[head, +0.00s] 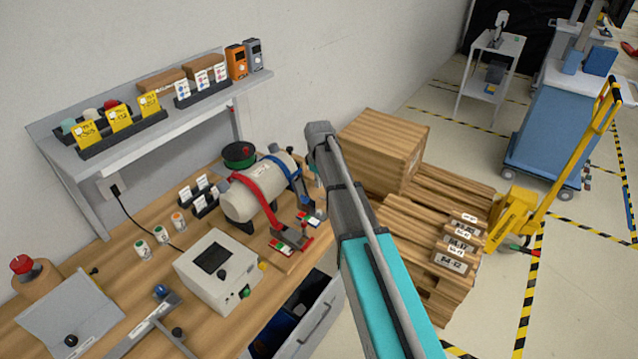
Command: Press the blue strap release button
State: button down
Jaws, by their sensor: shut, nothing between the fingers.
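A cream tank (243,203) lies on the wooden bench in the head view. A blue strap (283,168) and a red strap (259,193) pass over it. Near the foot of the blue strap is a small plate with red and green marks (307,219); it is partly beside my arm. A similar plate (282,247) lies by the red strap's foot. The blue release button itself is too small to make out. My arm reaches up from the bottom to the right of the tank. My gripper's fingers cannot be made out; the arm's far end hides that area.
A grey control box (217,272) stands in front of the tank. A shelf (150,122) with bins is above the bench. An open drawer (312,318) sticks out below.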

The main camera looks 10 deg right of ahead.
aim_at(319, 211)
jog(key=shift+f+b, duration=5.45)
jog(key=shift+f, duration=0.35)
